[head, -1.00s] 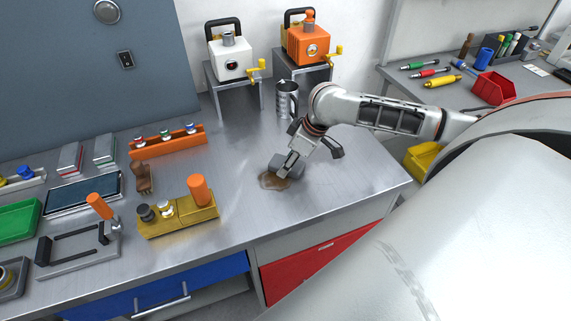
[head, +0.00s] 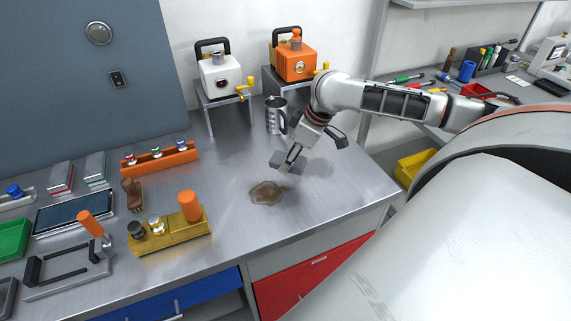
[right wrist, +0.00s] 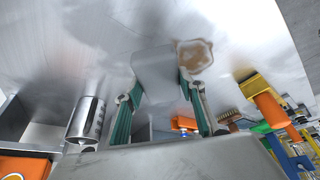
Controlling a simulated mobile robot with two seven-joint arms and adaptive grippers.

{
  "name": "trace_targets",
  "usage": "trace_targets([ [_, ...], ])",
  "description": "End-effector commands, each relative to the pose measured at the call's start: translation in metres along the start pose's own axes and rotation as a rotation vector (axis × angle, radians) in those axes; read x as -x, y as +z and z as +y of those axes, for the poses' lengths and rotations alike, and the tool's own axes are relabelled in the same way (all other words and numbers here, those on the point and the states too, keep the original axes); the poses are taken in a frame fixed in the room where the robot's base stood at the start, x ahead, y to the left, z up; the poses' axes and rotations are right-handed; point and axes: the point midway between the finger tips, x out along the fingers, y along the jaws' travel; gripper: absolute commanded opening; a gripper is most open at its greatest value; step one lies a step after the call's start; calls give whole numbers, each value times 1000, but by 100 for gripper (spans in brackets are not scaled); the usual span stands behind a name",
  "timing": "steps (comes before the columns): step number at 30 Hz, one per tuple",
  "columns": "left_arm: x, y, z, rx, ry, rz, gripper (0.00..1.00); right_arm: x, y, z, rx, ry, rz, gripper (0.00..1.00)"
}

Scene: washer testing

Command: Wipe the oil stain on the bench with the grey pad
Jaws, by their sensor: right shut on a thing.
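The oil stain (head: 267,193) is a brown irregular patch on the steel bench (head: 240,225), with a thin smear reaching right. My right gripper (head: 292,161) is shut on the grey pad (head: 283,164), which is just behind and to the right of the stain and seems raised off the bench. In the right wrist view, the grey pad (right wrist: 155,70) sits between the green-lined fingers, and the stain (right wrist: 195,55) shows beside it as a pale brown patch with a darker rim. My left gripper is out of view.
A steel mug (head: 276,115) stands behind the gripper, before white (head: 220,76) and orange (head: 293,60) machines on stands. A yellow block with an orange handle (head: 190,207) is left of the stain. The bench front right of the stain is clear.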

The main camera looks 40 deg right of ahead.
Motion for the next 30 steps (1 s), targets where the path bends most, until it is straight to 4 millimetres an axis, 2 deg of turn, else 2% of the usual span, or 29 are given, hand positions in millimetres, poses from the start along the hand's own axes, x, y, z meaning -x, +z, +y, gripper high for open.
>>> trace_targets([
  [7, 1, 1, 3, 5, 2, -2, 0, 18, -1, 8, -6, 4, 2, 19],
  [30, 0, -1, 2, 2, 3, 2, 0, 20, -2, 6, -6, 2, 2, 19],
])
